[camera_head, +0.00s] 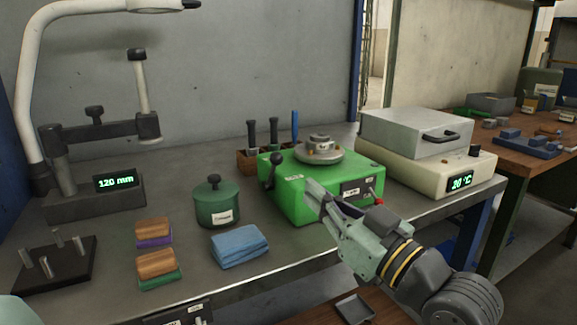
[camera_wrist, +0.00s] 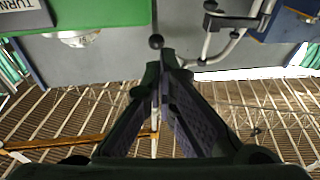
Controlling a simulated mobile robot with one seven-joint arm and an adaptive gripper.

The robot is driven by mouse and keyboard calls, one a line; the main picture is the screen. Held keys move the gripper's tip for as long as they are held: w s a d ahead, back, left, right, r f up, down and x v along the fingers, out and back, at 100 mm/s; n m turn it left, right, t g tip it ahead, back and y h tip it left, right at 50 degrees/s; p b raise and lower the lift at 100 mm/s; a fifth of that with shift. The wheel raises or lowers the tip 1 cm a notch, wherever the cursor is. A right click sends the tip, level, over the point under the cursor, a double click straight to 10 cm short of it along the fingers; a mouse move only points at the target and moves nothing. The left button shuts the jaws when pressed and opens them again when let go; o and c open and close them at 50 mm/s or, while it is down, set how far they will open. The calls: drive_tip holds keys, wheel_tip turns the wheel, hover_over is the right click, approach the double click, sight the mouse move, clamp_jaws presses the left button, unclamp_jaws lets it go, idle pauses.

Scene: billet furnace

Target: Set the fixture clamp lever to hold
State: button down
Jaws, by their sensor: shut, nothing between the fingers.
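A green fixture box (camera_head: 300,205) stands on the grey bench with a round metal plate (camera_head: 320,153) on top. A lever with a black ball knob (camera_head: 276,158) rises at its left side; its label is too small to read. A black ball (camera_wrist: 156,41) shows in the wrist view just beyond my fingertips, beside a green surface (camera_wrist: 85,15); I cannot tell if they touch. My gripper (camera_head: 312,190) is shut and empty, in front of the green box in the head view, and its shut fingers fill the middle of the wrist view (camera_wrist: 165,58). It hides part of the box front.
A small red-tipped control (camera_head: 379,202) is on the box's right front. A cream heater with a grey lid (camera_head: 415,132) stands right. A green pot (camera_head: 217,203), blue cloth (camera_head: 240,246), wood-topped blocks (camera_head: 155,265) and a height gauge (camera_head: 95,200) stand left.

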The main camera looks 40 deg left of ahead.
sight(279, 159)
drive_tip(key=p+x, duration=0.1)
drive_tip(key=x, duration=0.7)
drive_tip(key=shift+r+p, duration=0.15)
drive_tip(key=shift+p, duration=0.3)
drive_tip(key=shift+r, duration=0.15)
drive_tip(key=shift+w+a+r+h+p, duration=0.2)
drive_tip(key=shift+h+p, duration=0.1)
drive_tip(key=shift+p, duration=0.5)
